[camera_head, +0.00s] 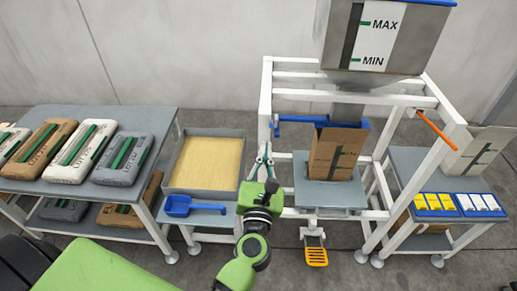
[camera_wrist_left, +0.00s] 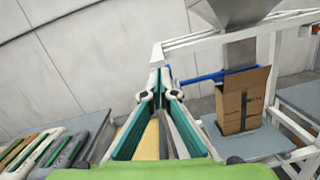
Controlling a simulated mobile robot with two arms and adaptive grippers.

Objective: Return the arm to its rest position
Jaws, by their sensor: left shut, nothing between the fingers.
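My left arm reaches up from the bottom of the head view. Its left gripper (camera_head: 265,155) is shut and empty, pointing away from me between the tray of yellow grain and the white frame. In the left wrist view the same gripper (camera_wrist_left: 159,75) shows its fingers meeting at the tips, with nothing between them. No right gripper shows in either view.
An open cardboard box (camera_head: 334,155) stands on a grey platform under the hopper (camera_head: 385,35) inside the white frame (camera_head: 265,100). A yellow-filled tray (camera_head: 180,186) and blue scoop (camera_head: 180,206) are left of my gripper. Bags (camera_head: 80,150) lie on the left table.

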